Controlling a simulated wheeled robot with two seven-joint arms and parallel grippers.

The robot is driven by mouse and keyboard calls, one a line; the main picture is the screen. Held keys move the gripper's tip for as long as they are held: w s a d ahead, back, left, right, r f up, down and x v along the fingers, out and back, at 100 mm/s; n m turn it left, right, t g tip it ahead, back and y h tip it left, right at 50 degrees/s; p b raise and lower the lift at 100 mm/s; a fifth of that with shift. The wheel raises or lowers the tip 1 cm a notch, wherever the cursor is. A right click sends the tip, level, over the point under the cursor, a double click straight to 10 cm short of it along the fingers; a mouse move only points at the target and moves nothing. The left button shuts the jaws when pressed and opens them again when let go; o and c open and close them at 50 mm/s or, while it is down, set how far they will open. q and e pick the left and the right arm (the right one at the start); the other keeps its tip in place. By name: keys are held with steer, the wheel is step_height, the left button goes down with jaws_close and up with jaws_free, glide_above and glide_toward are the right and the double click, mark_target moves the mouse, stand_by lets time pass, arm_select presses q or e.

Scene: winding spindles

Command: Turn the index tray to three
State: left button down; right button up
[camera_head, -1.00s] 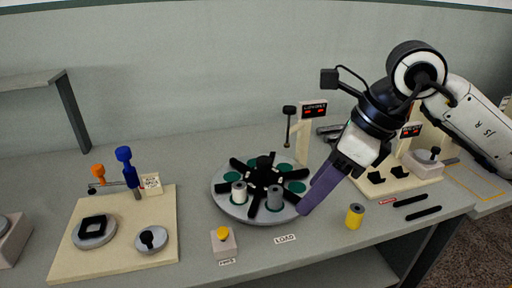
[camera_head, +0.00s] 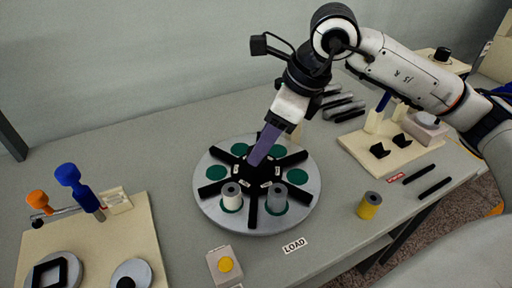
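The index tray (camera_head: 213,164) is a round grey disc with black radial arms and green round spots between them. A white spool (camera_head: 231,194) and a grey spool (camera_head: 277,197) stand on its front spots. My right gripper (camera_head: 253,163) reaches down over the tray, its long purple fingers ending at or just above the black hub. The fingers look close together, but I see them from the side and cannot tell if they are shut or touch the hub. A LOAD label (camera_head: 294,245) lies in front of the tray. My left gripper is not in view.
A yellow spool (camera_head: 369,205) stands right of the tray, near two black bars (camera_head: 427,179). A block with a yellow button (camera_head: 225,265) stands in front. A beige board (camera_head: 140,235) with blue and orange handled tools is at left.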

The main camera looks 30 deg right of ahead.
steer(key=shift+x, duration=2)
steer(key=shift+w, duration=0.1)
jaws_close()
